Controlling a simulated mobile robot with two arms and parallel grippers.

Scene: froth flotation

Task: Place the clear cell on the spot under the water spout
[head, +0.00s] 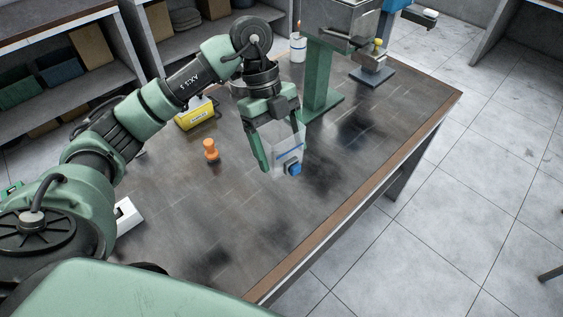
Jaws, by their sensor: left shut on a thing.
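My left gripper (281,152) points down over the middle of the table and is shut on the clear cell (287,145). The cell is a see-through box with a blue line across it and a blue part (294,168) low at its front. I cannot tell whether its base touches the table. Behind it to the right, a green stand (320,78) carries a grey tank (345,18). A yellow-topped fitting (377,46) shows above a dark base plate (372,77); which part is the water spout is unclear. My right gripper is out of view.
The dark table (225,225) is largely clear at the front and right. An orange knobbed object (211,150), a yellow box (197,114) and a white box (128,216) stand to the left. A white bottle (298,47) stands at the back beside the stand.

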